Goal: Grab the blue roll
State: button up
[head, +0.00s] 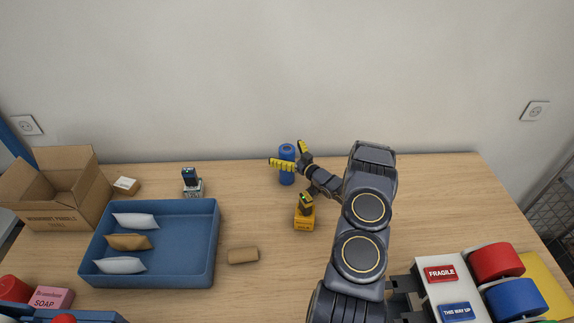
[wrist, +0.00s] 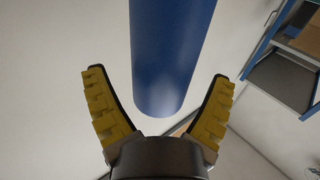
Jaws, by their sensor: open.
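The blue roll (head: 287,175) stands upright near the back of the wooden table in the head view. My gripper (head: 286,154) is beside it at its upper part, with one yellow-padded finger passing on its near left side and the other at its right. In the wrist view the blue roll (wrist: 169,55) fills the upper middle, in line with the gap between the spread fingers. My gripper (wrist: 159,98) is open there with nothing clamped. Part of the roll in the head view is hidden by a finger.
A blue tray (head: 213,255) with several pouches stands left, near an open cardboard box (head: 60,215). A small yellow item (head: 304,218) stands just in front of the gripper, and a brown block (head: 243,255) lies nearer. A dark device (head: 191,182) stands at back. The right rear table is clear.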

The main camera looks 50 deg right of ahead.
jog(key=shift+w+d, duration=0.1)
jog(key=shift+w, duration=0.55)
jog(key=c, duration=1.4)
